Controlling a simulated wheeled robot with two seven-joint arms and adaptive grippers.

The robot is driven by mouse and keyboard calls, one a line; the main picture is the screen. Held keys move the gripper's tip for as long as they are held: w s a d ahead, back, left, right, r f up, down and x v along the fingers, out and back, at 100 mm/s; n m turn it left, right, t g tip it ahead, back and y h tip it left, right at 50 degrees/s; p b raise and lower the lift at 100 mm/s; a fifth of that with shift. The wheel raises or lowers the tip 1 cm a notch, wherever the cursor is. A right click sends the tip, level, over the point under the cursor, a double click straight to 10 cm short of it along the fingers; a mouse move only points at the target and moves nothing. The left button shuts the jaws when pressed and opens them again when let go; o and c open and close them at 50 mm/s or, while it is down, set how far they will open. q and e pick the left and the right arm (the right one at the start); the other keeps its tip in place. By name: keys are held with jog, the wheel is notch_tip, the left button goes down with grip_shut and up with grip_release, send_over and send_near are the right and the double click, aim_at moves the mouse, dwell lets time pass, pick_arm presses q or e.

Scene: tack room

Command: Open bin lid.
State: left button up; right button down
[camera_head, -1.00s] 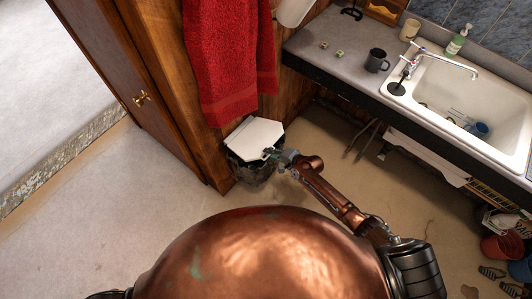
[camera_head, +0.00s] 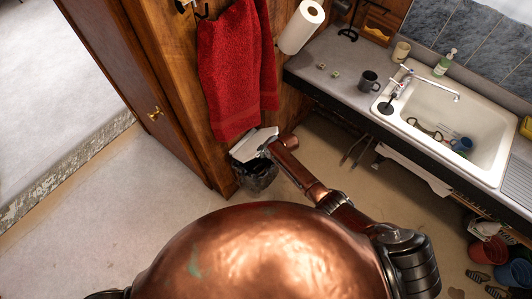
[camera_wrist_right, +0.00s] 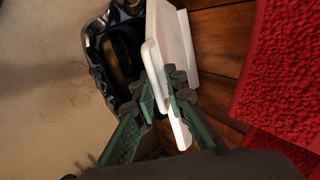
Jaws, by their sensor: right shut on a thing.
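The bin (camera_head: 258,176) is dark and stands on the floor against the wooden wall, below the red towel. Its white lid (camera_head: 246,144) is tilted up at the wall side. In the right wrist view the lid (camera_wrist_right: 172,50) is seen nearly edge-on, and the dark bin (camera_wrist_right: 112,45) shows open beside it. My right gripper (camera_wrist_right: 168,101) has its green fingers on either side of the lid, shut on its edge. In the head view the right gripper (camera_head: 266,149) is partly hidden by its own arm. My left gripper is in neither view.
The red towel (camera_head: 236,70) hangs right above the bin, close to the raised lid. A wooden cabinet (camera_head: 150,85) stands to the left. The counter (camera_head: 335,75) with a dark mug (camera_head: 369,82) and a sink (camera_head: 470,125) is at the right. Floor in front is clear.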

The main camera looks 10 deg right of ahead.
jog(key=shift+w+a+r+g+h+p, duration=0.35)
jog(key=shift+w+r, duration=0.2)
jog(key=shift+r, duration=0.2)
jog(key=shift+w+a+r, duration=0.7)
jog(key=shift+w+r, duration=0.05)
jog(key=c, duration=2.1)
grip_release()
jog(key=shift+a, duration=0.1)
jog(key=shift+r, duration=0.1)
jog(key=shift+r, duration=0.15)
jog(key=v, duration=1.1)
jog(key=shift+s+d+r, duration=0.1)
jog(key=shift+d+r, duration=0.15)
jog(key=shift+c, duration=0.3)
